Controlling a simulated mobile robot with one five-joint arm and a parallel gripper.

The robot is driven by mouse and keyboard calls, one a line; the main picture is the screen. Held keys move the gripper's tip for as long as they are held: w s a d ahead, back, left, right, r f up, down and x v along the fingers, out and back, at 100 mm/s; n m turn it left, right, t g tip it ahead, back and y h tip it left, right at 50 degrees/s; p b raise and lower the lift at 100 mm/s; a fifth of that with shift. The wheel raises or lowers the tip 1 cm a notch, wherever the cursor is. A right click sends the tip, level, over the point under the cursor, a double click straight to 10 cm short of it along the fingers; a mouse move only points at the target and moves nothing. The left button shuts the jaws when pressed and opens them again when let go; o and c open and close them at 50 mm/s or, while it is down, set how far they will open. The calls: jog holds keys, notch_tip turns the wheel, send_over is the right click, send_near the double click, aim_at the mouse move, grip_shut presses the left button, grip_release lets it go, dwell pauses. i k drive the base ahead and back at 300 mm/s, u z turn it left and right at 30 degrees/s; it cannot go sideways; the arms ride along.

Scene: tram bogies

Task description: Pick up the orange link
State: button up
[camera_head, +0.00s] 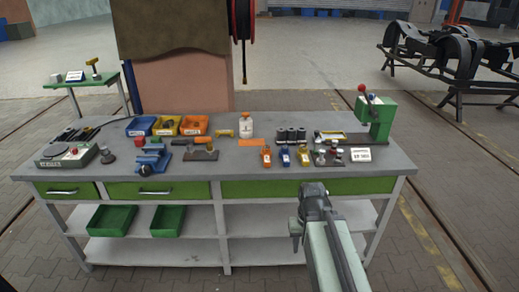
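Two small orange things are on the workbench (230,165), and I cannot tell for sure which one is the orange link. One is a short upright orange piece (266,157) near the front edge, left of a similar blue piece (285,156) and yellow piece (304,155). The other is a flat orange piece (252,142) lying just behind it. My gripper (312,190) is at the bench's front edge in the picture, right of and nearer than these pieces, and apart from them. Its fingers are too unclear to tell open from shut.
Several dark cylinders (291,135) stand behind the coloured pieces. A green press (376,116) with a red knob and a white sign (361,155) are to the right. A white bottle (246,126) and blue, yellow and orange bins (194,125) are at the back left.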

aim_at(267, 157)
jog(key=z, duration=2.75)
jog(key=k, duration=1.95)
jog(key=u, duration=2.9)
jog(key=i, duration=1)
